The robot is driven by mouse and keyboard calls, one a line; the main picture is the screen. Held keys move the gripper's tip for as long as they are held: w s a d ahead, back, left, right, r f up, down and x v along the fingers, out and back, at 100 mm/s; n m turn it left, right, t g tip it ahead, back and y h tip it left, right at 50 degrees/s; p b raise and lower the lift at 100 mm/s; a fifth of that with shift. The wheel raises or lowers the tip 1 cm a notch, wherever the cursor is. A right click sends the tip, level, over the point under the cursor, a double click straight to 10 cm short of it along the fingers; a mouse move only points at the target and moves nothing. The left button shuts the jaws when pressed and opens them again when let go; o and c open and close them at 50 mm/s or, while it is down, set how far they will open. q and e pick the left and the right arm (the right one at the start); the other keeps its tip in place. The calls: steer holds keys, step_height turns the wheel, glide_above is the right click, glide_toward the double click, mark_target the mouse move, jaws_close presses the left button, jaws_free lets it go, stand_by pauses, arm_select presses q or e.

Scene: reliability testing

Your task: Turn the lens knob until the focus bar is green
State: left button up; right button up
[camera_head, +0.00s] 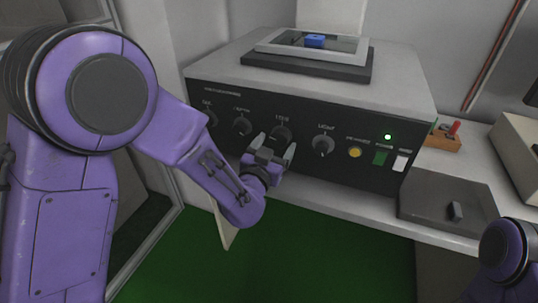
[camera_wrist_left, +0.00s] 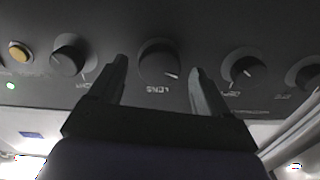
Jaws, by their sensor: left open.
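The lens knob (camera_head: 281,132) is a dark round knob on the black front panel of a grey machine. In the left wrist view the lens knob (camera_wrist_left: 160,60) sits above its "LENS" label, with a pale pointer mark toward lower right. My left gripper (camera_head: 274,147) is open in front of the panel, and in the wrist view its fingers stand on either side of the knob, with gaps visible. I cannot tell whether the tips touch the panel. I cannot make out a focus bar in either view. My right gripper is out of view.
Other knobs flank it, including the light knob (camera_head: 323,145). Further right are a yellow button (camera_head: 355,152), a lit green lamp (camera_head: 388,137) and a white switch (camera_head: 401,162). A framed stage with a blue block (camera_head: 315,41) tops the machine. A dark tray (camera_head: 447,203) lies right.

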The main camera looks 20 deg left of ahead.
arm_select(q)
steer(key=s+p, duration=0.5)
steer(key=s, duration=0.4)
steer(key=shift+a, duration=0.2)
stand_by(3.5)
